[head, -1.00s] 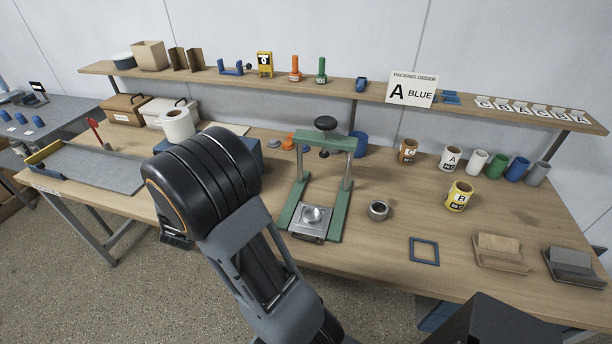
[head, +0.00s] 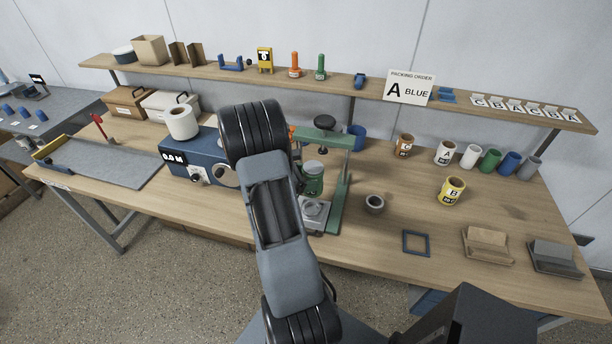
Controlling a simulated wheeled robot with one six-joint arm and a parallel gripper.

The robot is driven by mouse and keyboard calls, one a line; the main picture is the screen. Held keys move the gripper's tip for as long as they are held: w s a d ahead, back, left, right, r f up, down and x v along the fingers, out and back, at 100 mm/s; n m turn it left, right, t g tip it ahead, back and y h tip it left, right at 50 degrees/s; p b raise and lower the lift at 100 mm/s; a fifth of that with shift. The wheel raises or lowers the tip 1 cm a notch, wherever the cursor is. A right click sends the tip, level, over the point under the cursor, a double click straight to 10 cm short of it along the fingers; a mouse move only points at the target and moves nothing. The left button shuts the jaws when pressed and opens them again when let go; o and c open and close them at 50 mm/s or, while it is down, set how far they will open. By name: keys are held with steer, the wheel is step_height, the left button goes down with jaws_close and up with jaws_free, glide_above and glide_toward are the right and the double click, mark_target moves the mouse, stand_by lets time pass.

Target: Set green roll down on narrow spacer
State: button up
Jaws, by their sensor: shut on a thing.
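A green roll (head: 313,178) with a grey top shows just right of my arm, in front of the green press frame (head: 343,190) and above its metal base plate (head: 315,212). My gripper (head: 299,174) is mostly hidden behind my arm and is shut on this green roll, which looks upright. A round silver piece on the base plate is partly hidden below the roll; I cannot tell for sure whether it is the narrow spacer. I cannot tell whether the roll touches it. Another green roll (head: 489,160) stands at the back right.
A grey ring-like cup (head: 374,203) stands right of the press, and a blue square frame (head: 416,243) lies farther right. A yellow roll (head: 451,190) and several other rolls stand behind. A blue machine (head: 197,165) stands left of my arm. The shelf (head: 226,75) runs above.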

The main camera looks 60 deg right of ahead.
mark_target(307, 196)
steer(key=shift+f+b, duration=3.15)
steer(key=shift+f, duration=1.1)
steer(key=shift+w+f, duration=0.1)
steer(key=o, duration=1)
steer(key=shift+a, duration=0.1)
steer(key=b+v, duration=0.2)
steer(key=v, duration=1.1)
steer(key=shift+w+a+r, duration=0.2)
steer(key=shift+a+r, duration=0.05)
steer(key=shift+a, duration=0.05)
